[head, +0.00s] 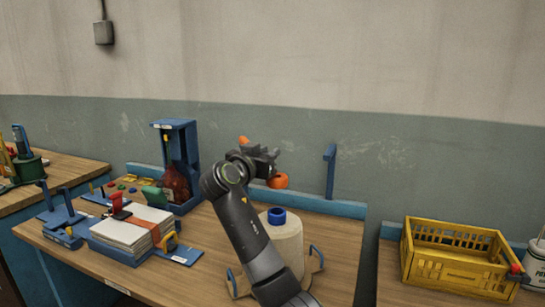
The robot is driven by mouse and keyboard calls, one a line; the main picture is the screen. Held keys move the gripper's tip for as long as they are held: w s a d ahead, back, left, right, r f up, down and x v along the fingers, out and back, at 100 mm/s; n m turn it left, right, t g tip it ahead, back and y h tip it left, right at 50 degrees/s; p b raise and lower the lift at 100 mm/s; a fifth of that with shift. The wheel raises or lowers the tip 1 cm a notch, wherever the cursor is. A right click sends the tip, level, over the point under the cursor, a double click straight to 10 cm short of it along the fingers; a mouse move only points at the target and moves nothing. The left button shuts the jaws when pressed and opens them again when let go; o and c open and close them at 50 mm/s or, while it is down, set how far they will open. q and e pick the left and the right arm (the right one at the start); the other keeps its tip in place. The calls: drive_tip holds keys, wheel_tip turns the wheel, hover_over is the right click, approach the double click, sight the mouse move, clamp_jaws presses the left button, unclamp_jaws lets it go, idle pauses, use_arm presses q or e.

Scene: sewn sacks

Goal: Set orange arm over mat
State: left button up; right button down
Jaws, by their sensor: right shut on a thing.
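My right arm reaches up from the bottom middle of the head view. Its dark gripper (266,160) is above the wooden bench and shut on the orange arm (279,181). A rounded orange end shows below the jaws, and a small orange tip shows above and left of them. The middle of the orange part is hidden by the gripper. A flat blue piece (184,256), possibly part of the mat, lies by the white stack on the bench, left of my arm. Most of it is covered, so I cannot tell its outline. My left gripper is not in view.
A blue upright frame (180,155), a white stack (125,236) with an orange band, and a blue post (330,170) stand on the bench. A yellow crate (455,268) is at right.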

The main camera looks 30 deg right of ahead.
idle(0.3)
drive_tip(key=c, duration=1.6)
unclamp_jaws()
drive_tip(key=shift+c, duration=0.2)
drive_tip(key=o, duration=0.4)
drive_tip(key=shift+w+a, duration=0.1)
drive_tip(key=shift+a, duration=0.2)
drive_tip(key=shift+d, duration=0.1)
drive_tip(key=shift+a+f, duration=0.1)
drive_tip(key=shift+a, duration=0.1)
drive_tip(key=b+v, duration=0.4)
drive_tip(key=v, duration=1.3)
